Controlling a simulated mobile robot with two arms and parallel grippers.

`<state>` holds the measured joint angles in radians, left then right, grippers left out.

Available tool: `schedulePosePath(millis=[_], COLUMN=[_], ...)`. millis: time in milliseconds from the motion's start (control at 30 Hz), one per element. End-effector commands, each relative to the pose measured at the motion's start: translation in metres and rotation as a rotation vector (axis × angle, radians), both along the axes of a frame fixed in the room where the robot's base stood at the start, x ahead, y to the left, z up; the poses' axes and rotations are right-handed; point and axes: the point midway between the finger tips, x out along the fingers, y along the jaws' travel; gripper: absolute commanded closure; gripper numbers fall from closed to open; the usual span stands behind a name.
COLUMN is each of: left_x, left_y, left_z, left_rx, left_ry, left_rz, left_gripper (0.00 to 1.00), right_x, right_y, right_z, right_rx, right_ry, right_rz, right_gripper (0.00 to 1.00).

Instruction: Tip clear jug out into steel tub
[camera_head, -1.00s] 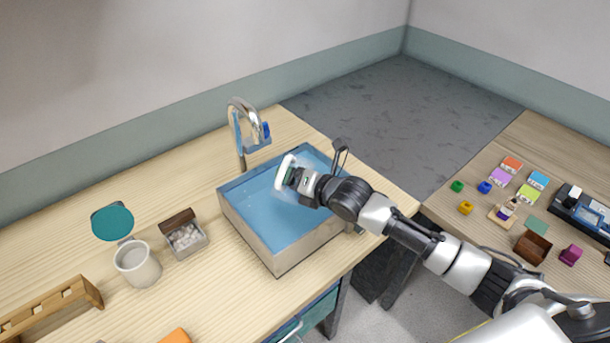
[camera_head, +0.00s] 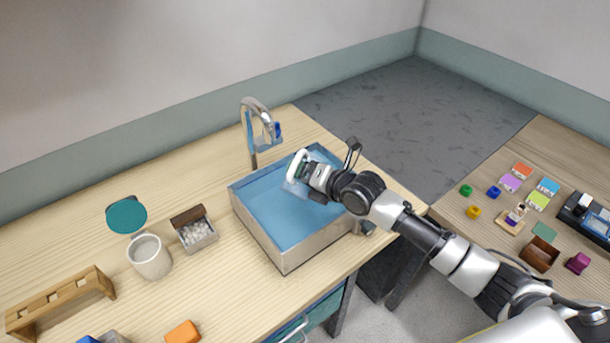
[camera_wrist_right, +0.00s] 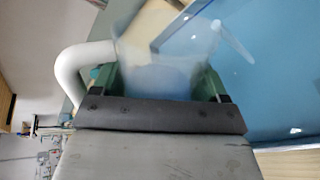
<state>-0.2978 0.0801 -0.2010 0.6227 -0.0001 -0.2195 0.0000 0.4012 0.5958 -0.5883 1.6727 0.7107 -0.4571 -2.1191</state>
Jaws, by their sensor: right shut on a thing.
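My right gripper (camera_head: 309,174) is over the tub and shut on the clear jug (camera_head: 297,187). The jug is see-through with a white handle; in the right wrist view the jug (camera_wrist_right: 165,60) shows between the green fingers, with the white handle to the left. It looks tilted over the tub. Whether anything is in it or flowing out I cannot tell. My left gripper is not in view.
A chrome faucet (camera_head: 252,130) stands behind the tub. An orange block (camera_head: 182,333) lies near the front edge.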

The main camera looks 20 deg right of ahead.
Motion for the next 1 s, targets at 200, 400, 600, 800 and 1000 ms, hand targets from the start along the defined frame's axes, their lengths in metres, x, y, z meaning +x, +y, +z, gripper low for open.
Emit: schedulePosePath(millis=[200, 400, 600, 800, 1000], left_x=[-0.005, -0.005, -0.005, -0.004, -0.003], left_y=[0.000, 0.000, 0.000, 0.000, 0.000], left_z=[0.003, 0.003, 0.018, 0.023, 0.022], left_rx=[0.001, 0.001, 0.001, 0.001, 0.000], left_ry=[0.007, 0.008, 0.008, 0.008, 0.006], left_rz=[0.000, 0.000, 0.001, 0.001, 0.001], left_gripper=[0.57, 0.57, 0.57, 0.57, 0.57], right_x=[0.001, 0.001, 0.000, -0.001, -0.001], right_y=[-0.001, -0.001, 0.000, 0.001, 0.001], right_z=[0.004, 0.005, 0.013, 0.011, 0.011], right_rx=[0.032, 0.031, 0.068, 0.106, 0.105], right_ry=[0.026, 0.026, 0.061, 0.095, 0.094], right_rz=[-0.001, 0.000, -0.001, -0.001, -0.002], right_gripper=[0.55, 0.55, 0.55, 0.55, 0.55])
